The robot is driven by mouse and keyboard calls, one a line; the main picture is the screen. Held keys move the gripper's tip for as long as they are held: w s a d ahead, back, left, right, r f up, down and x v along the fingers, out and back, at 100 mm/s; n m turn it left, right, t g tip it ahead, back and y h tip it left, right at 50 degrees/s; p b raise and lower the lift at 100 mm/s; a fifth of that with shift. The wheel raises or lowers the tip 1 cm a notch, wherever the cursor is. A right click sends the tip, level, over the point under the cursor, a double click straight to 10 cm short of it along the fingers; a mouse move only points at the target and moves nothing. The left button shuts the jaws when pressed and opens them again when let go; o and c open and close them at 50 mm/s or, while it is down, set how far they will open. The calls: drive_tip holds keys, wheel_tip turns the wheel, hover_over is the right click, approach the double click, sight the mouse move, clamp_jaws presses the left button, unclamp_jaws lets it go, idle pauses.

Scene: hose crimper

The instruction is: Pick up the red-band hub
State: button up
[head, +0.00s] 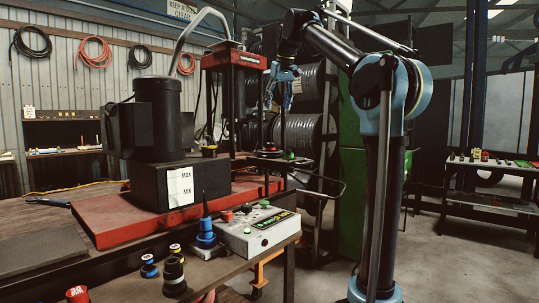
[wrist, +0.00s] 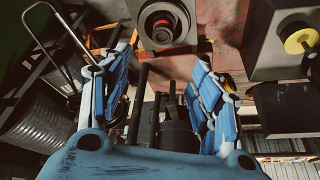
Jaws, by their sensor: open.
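A small red-topped cylinder (head: 77,294) with white marking stands at the bottom left of the head view, partly cut off by the frame edge. It may be the red-band hub, but I cannot read a band for certain. In the wrist view a round dark part with a red ring (wrist: 163,22) sits at the top; I cannot tell whether it is a hub or part of the crimper. My gripper (head: 278,103) is open and empty, raised near the red press frame, well away from the red-topped cylinder. Its spread blue fingers (wrist: 163,95) also show in the wrist view.
The bench carries a red crimper base (head: 115,222), a black motor (head: 158,105), a control box (head: 258,230) and a blue cone-topped part (head: 205,232). A blue-ringed hub (head: 148,267) and a black stacked part (head: 174,280) stand near the front edge. Hose reels stand behind.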

sight(270, 150)
drive_tip(key=x, duration=1.7)
drive_tip(key=shift+w+a, duration=0.1)
drive_tip(key=shift+a, duration=0.15)
clamp_jaws()
